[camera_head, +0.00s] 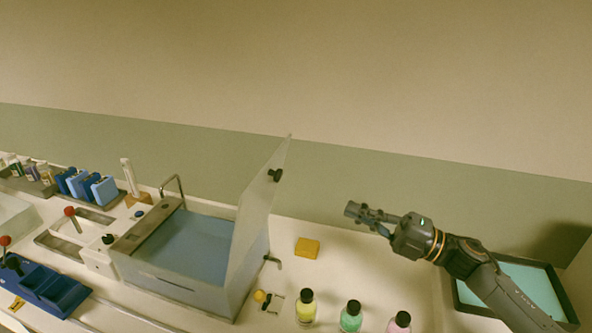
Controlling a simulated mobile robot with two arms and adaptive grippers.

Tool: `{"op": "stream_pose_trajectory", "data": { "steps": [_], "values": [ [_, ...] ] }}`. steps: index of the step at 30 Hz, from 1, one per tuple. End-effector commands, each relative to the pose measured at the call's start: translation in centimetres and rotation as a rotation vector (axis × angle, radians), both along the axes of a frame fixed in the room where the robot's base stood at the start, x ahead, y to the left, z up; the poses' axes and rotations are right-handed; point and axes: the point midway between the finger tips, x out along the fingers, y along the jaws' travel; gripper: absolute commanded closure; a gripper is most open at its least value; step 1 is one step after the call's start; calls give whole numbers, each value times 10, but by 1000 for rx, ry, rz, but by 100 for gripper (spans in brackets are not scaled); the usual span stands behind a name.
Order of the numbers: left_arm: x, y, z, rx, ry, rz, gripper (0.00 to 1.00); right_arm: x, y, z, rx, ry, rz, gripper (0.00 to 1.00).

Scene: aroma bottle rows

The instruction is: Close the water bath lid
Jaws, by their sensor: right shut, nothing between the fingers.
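The water bath (165,280) is a pale box with blue water inside, standing left of centre on the counter. Its lid (258,215) is open and stands steeply upright along the bath's right side, with a small dark knob (275,175) near its top. My right gripper (352,210) is shut and empty. It is in the air to the right of the lid, clearly apart from it, with its fingers pointing left. My left gripper is not in view.
A yellow block (307,247) lies right of the bath. Yellow (306,308), green (351,317) and pink (399,323) bottles stand at the front. A dark-rimmed tray (565,308) is at right. Blue boxes (104,190) and a blue rack (50,288) are at left.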

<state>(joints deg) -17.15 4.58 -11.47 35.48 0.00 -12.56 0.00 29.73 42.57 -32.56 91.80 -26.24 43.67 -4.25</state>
Motion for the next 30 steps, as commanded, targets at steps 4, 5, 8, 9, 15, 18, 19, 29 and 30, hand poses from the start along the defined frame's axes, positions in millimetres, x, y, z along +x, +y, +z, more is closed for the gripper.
{"op": "stream_pose_trajectory", "data": {
  "steps": [4, 5, 8, 9, 15, 18, 19, 29, 30],
  "values": [
    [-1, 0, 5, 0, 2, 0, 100, 2, 7, 4, 1, 0, 1, 100],
    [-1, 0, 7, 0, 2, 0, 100, 4, 10, 5, 1, 0, 1, 100],
    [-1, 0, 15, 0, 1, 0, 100, 9, 24, 11, 3, -1, 2, 100],
    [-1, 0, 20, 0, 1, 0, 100, 12, 32, 14, 5, 1, 3, 100],
    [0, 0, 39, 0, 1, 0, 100, 27, 71, 26, 3, 0, 1, 100],
    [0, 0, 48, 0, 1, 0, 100, 35, 90, 30, 3, 0, 1, 100],
    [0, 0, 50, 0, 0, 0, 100, 36, 95, 32, 3, 0, 2, 100],
    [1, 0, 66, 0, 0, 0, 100, 49, 125, 36, 1, 1, -1, 100],
    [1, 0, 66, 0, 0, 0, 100, 49, 126, 35, 1, 1, -1, 100]
  ]
}}
